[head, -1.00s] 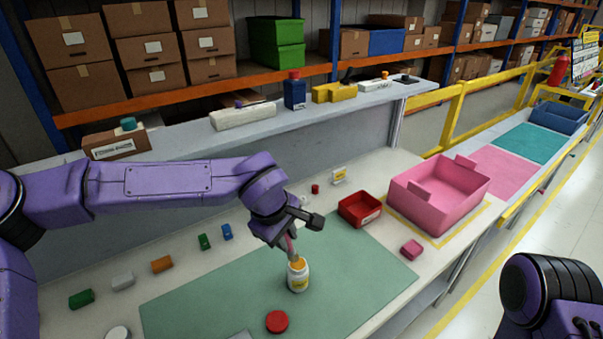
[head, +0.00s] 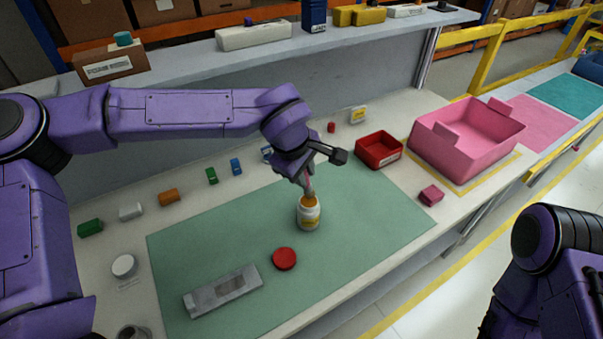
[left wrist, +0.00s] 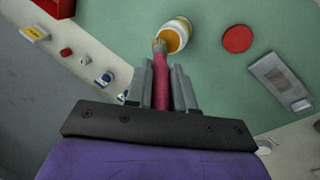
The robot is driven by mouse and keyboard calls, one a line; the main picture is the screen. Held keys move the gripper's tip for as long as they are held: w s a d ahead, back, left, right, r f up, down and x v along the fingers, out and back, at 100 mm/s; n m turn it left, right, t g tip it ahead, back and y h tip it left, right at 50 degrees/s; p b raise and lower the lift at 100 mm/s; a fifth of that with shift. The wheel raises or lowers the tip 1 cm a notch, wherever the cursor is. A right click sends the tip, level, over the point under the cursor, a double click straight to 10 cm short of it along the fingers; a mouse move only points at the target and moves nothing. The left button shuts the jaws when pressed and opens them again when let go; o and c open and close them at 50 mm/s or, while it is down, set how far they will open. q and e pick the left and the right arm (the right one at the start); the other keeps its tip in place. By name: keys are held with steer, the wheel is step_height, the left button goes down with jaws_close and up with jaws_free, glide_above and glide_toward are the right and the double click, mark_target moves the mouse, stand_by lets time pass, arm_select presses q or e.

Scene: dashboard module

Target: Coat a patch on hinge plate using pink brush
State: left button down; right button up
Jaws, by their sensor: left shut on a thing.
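My left gripper (head: 308,178) is shut on the pink brush, whose handle (left wrist: 177,88) shows between the fingers in the left wrist view. The bristles (left wrist: 159,47) are at the near rim of the open white jar (head: 309,217), which has orange contents and a yellow label. I cannot tell how deep the tip sits. The jar (left wrist: 179,25) stands upright on the green mat. The grey hinge plate (head: 205,299) lies flat on the mat at front left, with a darker rectangular patch. It also shows in the left wrist view (left wrist: 268,70). My right gripper is out of view.
A red round lid (head: 284,258) lies between jar and plate on the green mat (head: 375,220). A red tray (head: 379,150), pink bin (head: 465,143) and pink block (head: 431,195) stand to the right. Several small coloured blocks line the back left. The mat around the plate is clear.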

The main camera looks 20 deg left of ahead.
arm_select(q)
steer(key=shift+r, duration=0.1)
steer(key=shift+s+r, duration=0.1)
steer(key=shift+s, duration=0.55)
steer(key=shift+w+f, duration=0.15)
steer(key=shift+f, duration=0.05)
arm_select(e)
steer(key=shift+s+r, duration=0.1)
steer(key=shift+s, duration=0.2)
arm_select(q)
steer(key=shift+f, duration=0.3)
steer(key=shift+p, duration=0.35)
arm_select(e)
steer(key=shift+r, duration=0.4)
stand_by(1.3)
